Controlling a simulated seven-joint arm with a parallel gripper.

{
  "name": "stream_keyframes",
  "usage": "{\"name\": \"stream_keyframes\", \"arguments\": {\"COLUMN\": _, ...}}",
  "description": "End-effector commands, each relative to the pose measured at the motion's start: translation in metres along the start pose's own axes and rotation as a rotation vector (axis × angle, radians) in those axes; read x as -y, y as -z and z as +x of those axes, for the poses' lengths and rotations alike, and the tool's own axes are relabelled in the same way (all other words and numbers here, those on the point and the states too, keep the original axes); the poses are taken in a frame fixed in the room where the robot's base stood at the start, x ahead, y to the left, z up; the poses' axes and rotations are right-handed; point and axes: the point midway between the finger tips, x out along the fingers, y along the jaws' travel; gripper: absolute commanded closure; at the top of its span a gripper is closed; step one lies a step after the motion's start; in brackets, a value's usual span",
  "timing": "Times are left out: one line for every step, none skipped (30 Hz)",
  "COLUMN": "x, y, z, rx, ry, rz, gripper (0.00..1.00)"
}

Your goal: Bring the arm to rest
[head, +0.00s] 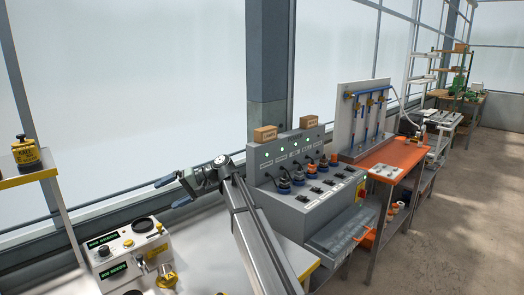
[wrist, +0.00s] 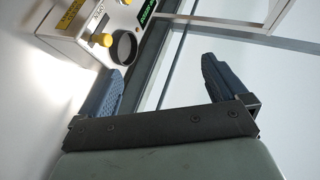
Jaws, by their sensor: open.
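My gripper (head: 172,190) is at the end of my raised arm, above the light bench and in front of the window wall. In the wrist view my gripper (wrist: 162,85) shows two blue-grey ridged fingers spread wide apart. Nothing is between them. The white seeder machine (head: 129,251), with green displays and yellow knobs, stands on the bench below and left of my gripper. The machine also shows at the upper left of the wrist view (wrist: 75,24), apart from the fingers.
A grey control cabinet (head: 318,205) with plugs and switches stands right of my arm, with two cardboard boxes on top. An orange table (head: 398,156) stands beyond it. A yellow item (head: 25,150) sits on a shelf at left. The floor (head: 455,240) at right is clear.

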Motion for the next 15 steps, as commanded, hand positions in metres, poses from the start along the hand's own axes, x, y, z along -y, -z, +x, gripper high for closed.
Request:
{"name": "stream_keyframes", "arguments": {"x": -0.005, "y": 0.015, "z": -0.029, "rx": -0.05, "ry": 0.009, "rz": -0.053, "gripper": 0.01}}
{"name": "stream_keyframes", "arguments": {"x": -0.008, "y": 0.022, "z": -0.045, "rx": -0.077, "ry": 0.013, "rz": -0.088, "gripper": 0.01}}
{"name": "stream_keyframes", "arguments": {"x": -0.011, "y": 0.031, "z": -0.066, "rx": -0.114, "ry": 0.017, "rz": -0.134, "gripper": 0.01}}
{"name": "stream_keyframes", "arguments": {"x": -0.013, "y": 0.037, "z": -0.081, "rx": -0.142, "ry": 0.018, "rz": -0.17, "gripper": 0.01}}
{"name": "stream_keyframes", "arguments": {"x": -0.015, "y": 0.043, "z": -0.098, "rx": -0.169, "ry": 0.02, "rz": -0.204, "gripper": 0.01}}
{"name": "stream_keyframes", "arguments": {"x": -0.018, "y": 0.051, "z": -0.119, "rx": -0.207, "ry": 0.018, "rz": -0.252, "gripper": 0.01}}
{"name": "stream_keyframes", "arguments": {"x": -0.021, "y": 0.056, "z": -0.135, "rx": -0.235, "ry": 0.015, "rz": -0.286, "gripper": 0.01}}
{"name": "stream_keyframes", "arguments": {"x": -0.024, "y": 0.06, "z": -0.152, "rx": -0.263, "ry": 0.012, "rz": -0.319, "gripper": 0.01}}
{"name": "stream_keyframes", "arguments": {"x": -0.029, "y": 0.066, "z": -0.173, "rx": -0.299, "ry": 0.004, "rz": -0.363, "gripper": 0.01}}
{"name": "stream_keyframes", "arguments": {"x": -0.035, "y": 0.068, "z": -0.188, "rx": -0.325, "ry": -0.004, "rz": -0.392, "gripper": 0.01}}
{"name": "stream_keyframes", "arguments": {"x": -0.042, "y": 0.07, "z": -0.203, "rx": -0.349, "ry": -0.014, "rz": -0.416, "gripper": 0.01}}
{"name": "stream_keyframes", "arguments": {"x": -0.053, "y": 0.07, "z": -0.222, "rx": -0.379, "ry": -0.029, "rz": -0.445, "gripper": 0.01}}
{"name": "stream_keyframes", "arguments": {"x": -0.065, "y": 0.069, "z": -0.235, "rx": -0.4, "ry": -0.043, "rz": -0.46, "gripper": 0.01}}
{"name": "stream_keyframes", "arguments": {"x": -0.079, "y": 0.066, "z": -0.247, "rx": -0.418, "ry": -0.059, "rz": -0.469, "gripper": 0.01}}
{"name": "stream_keyframes", "arguments": {"x": -0.099, "y": 0.061, "z": -0.261, "rx": -0.438, "ry": -0.082, "rz": -0.476, "gripper": 0.01}}
